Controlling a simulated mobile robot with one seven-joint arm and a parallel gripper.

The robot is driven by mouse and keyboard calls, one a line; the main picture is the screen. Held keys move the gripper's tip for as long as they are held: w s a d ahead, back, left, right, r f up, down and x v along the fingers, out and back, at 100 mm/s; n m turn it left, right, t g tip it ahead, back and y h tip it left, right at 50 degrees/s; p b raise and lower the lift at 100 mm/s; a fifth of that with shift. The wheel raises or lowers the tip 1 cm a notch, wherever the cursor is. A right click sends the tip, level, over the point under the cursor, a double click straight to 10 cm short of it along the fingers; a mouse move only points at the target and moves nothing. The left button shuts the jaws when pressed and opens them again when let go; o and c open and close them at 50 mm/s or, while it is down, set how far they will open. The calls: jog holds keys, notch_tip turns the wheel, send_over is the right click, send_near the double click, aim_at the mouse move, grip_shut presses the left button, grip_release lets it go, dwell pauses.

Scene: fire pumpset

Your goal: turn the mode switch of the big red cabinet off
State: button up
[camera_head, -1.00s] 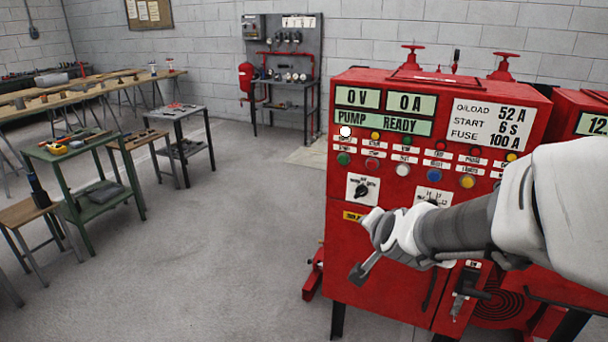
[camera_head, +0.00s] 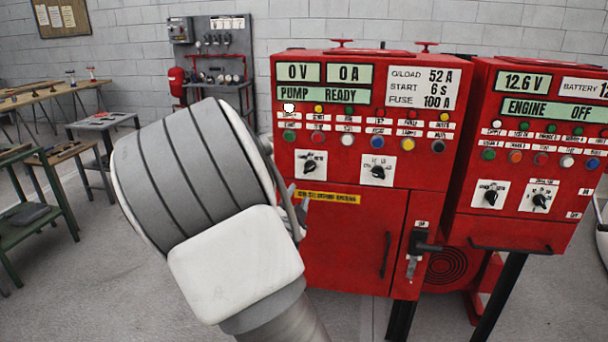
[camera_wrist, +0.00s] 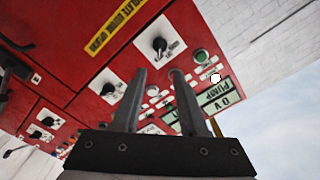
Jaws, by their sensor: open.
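The big red cabinet (camera_head: 340,230) stands at the centre of the head view, its display reading PUMP READY. Its panel has two black rotary switches on white plates, a left one (camera_head: 310,166) and a right one (camera_head: 378,171). Their lettering is too small to read, so I cannot tell from it which is the mode switch. In the tilted wrist view, the left switch (camera_wrist: 160,45) shows just beyond my fingertips and the right switch (camera_wrist: 108,90) lies to their left. My gripper (camera_wrist: 158,74) is open and empty, apart from both switches. In the head view my wrist hides most of it.
A second red cabinet (camera_head: 530,160) with two more rotary switches stands close on the right. Several coloured buttons sit above the switches. A lever handle (camera_head: 425,246) and a door handle (camera_head: 386,255) stick out lower down. Workbenches (camera_head: 100,125) stand at the left.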

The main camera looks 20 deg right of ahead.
aim_at(309, 170)
jog(key=x, duration=1.3)
jog(key=shift+w+d, duration=0.25)
jog(key=shift+w, duration=0.1)
grip_shut()
